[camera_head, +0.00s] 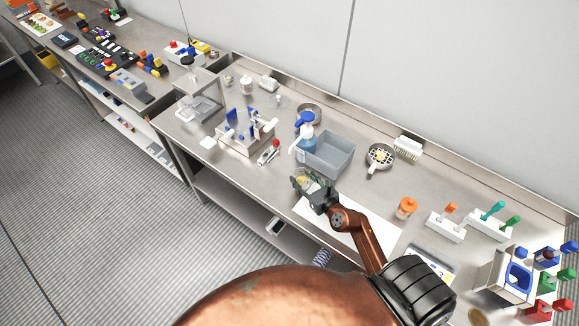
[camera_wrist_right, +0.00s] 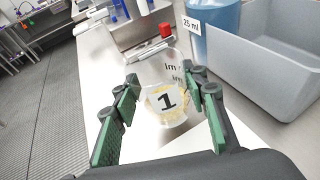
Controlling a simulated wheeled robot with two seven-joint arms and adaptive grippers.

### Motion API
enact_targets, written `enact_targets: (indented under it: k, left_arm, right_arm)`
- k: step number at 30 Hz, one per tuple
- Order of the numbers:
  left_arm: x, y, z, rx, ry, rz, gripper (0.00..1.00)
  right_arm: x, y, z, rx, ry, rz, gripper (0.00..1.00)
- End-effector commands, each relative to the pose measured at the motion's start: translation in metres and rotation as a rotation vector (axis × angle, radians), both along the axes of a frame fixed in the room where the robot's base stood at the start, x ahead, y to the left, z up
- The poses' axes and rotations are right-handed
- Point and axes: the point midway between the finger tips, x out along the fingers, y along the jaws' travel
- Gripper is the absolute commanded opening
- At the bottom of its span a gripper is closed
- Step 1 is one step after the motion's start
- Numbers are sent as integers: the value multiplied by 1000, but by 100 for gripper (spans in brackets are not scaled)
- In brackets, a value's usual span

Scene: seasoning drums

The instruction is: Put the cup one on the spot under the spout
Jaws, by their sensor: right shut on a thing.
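Cup one (camera_wrist_right: 167,101) is a clear cup with a black "1" on a white label and pale yellowish contents. It sits between the green-padded fingers of my right gripper (camera_wrist_right: 163,98), which is shut on it. In the head view my right gripper (camera_head: 310,184) is over the front part of the bench, in front of the grey bin, with the cup (camera_head: 313,182) mostly hidden by the fingers. A blue pump bottle (camera_head: 307,133) with a blue head stands behind the gripper; it also shows in the wrist view (camera_wrist_right: 221,35), beside a "25 ml" label. The spot under its spout cannot be made out. My left gripper is out of view.
A grey bin (camera_head: 341,157) stands right of the bottle, close to my right gripper. A rack with blue parts (camera_head: 246,139) and a red-capped item (camera_head: 269,152) are to the left. A white sheet (camera_head: 375,232) lies at the front. A strainer (camera_head: 379,157) is farther right.

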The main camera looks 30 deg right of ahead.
Motion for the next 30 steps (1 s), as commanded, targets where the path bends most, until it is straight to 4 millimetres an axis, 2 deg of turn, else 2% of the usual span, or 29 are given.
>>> enact_targets:
  k: [1, 6, 12, 17, 24, 30]
  left_arm:
    - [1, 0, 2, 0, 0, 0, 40]
    - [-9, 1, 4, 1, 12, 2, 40]
    - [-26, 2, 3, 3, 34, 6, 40]
    - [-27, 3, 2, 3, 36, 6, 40]
    - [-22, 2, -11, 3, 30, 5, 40]
    - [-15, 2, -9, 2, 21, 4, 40]
  right_arm:
    - [16, 0, 3, 2, -4, 0, 13]
    - [58, 1, 2, 2, -2, 2, 13]
    - [89, 0, 0, 1, 0, 1, 13]
    - [95, 0, -4, 1, 2, 1, 13]
    - [95, 0, -36, 0, 3, 2, 13]
    - [95, 0, -35, 1, 1, 1, 13]
